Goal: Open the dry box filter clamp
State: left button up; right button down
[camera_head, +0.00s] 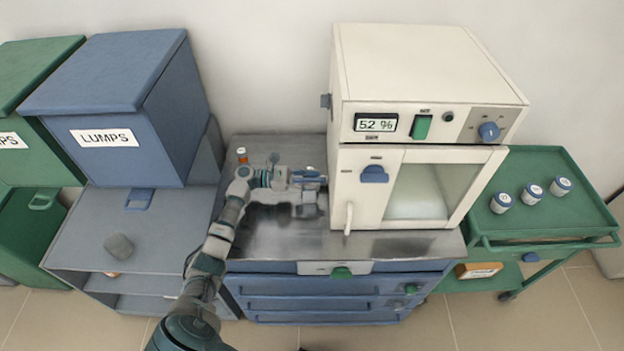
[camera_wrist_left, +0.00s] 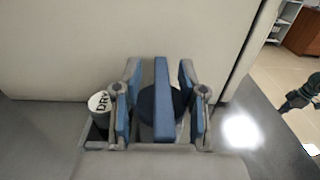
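The dry box (camera_head: 432,75) is a cream cabinet with a glass door, standing on a metal-topped bench. My left gripper (camera_head: 312,185) is at its left side, low down. In the left wrist view, the fingers of my left gripper (camera_wrist_left: 162,112) are apart, one on each side of an upright blue bar (camera_wrist_left: 165,95). This bar seems to be the filter clamp's lever, with a dark round part (camera_wrist_left: 151,108) behind it. Gaps show between the bar and both fingers. A grey cylinder marked "DRY" (camera_wrist_left: 100,104) is left of the fingers. The gripper hides the clamp in the head view. My right gripper is out of view.
A blue LUMPS bin (camera_head: 125,105) stands on the left and a green bin (camera_head: 30,75) beyond it. A green cart (camera_head: 545,225) with small jars is on the right. A small orange-and-white item (camera_head: 242,155) stands at the bench's back left.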

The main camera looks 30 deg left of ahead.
pick_arm(q)
jog(key=v, duration=1.2)
jog(key=shift+a+f, duration=0.1)
jog(key=shift+f, duration=0.05)
jog(key=shift+w, duration=0.1)
